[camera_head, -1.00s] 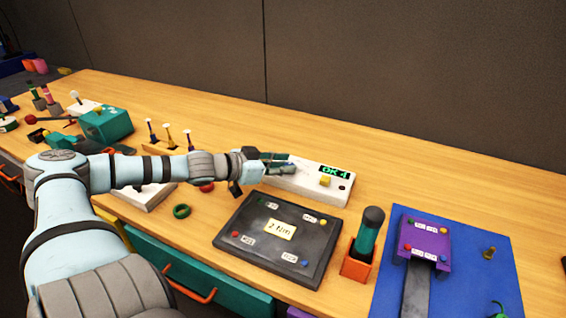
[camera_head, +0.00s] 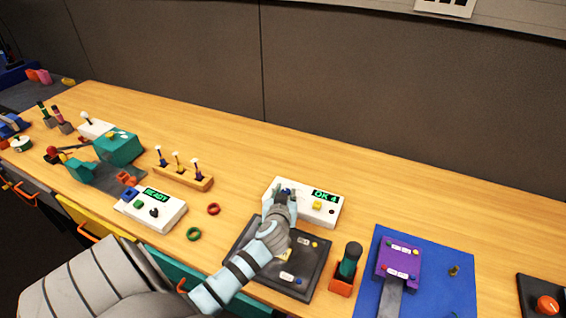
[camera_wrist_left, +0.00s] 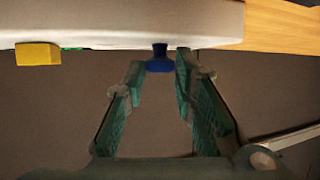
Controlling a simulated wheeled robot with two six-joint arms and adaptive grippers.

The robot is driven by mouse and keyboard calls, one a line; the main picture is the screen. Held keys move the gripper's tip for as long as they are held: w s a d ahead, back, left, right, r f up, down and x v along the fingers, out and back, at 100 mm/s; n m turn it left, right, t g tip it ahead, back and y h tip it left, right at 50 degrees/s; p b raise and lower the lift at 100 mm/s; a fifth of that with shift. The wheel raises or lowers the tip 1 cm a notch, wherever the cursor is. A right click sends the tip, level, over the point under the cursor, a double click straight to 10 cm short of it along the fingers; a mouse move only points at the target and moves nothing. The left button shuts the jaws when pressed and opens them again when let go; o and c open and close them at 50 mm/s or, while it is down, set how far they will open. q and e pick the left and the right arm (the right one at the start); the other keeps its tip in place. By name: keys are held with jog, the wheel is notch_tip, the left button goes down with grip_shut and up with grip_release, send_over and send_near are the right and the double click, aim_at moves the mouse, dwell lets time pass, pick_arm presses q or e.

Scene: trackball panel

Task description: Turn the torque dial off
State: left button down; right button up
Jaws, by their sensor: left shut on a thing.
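The white control box (camera_head: 333,212) has a green display reading about "OK 4", a yellow button (camera_head: 317,205) and a small dark knob. The blue torque dial (camera_wrist_left: 159,63) sits on its face toward the left; in the head view my gripper mostly covers it. My left gripper (camera_head: 285,193) reaches the box from the front, its fingertips at the dial. In the left wrist view its two teal-padded fingers (camera_wrist_left: 160,66) stand on either side of the dial, shut on it. The dial's pointer and markings cannot be made out. My right gripper is not in view.
A dark torque pad (camera_head: 312,275) lies under my left forearm. An orange holder with a green-handled tool (camera_head: 348,262) and a blue mat (camera_head: 440,300) are to the right. A second white box reading "READY" (camera_head: 165,213) and two rings are to the left.

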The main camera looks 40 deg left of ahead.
pick_arm(q)
jog(key=n+g+y+b, duration=0.1)
jog(key=n+y+b, duration=0.1)
jog(key=n+g+y+b, duration=0.1)
jog(key=shift+w+d+f+g, duration=0.25)
jog(key=shift+w+g, duration=0.05)
jog(key=shift+w+d+r+n+g+y+b, duration=0.1)
jog(key=shift+n+g+y+b, duration=0.3)
jog(key=shift+n+g+b, duration=0.3)
jog(key=shift+r+n+g+y+b, duration=0.1)
jog(key=shift+n+g+y+b, duration=0.3)
jog(key=shift+n+g+b, duration=0.3)
jog(key=c, duration=1.4)
grip_release()
notch_tip(320, 180, up, 10)
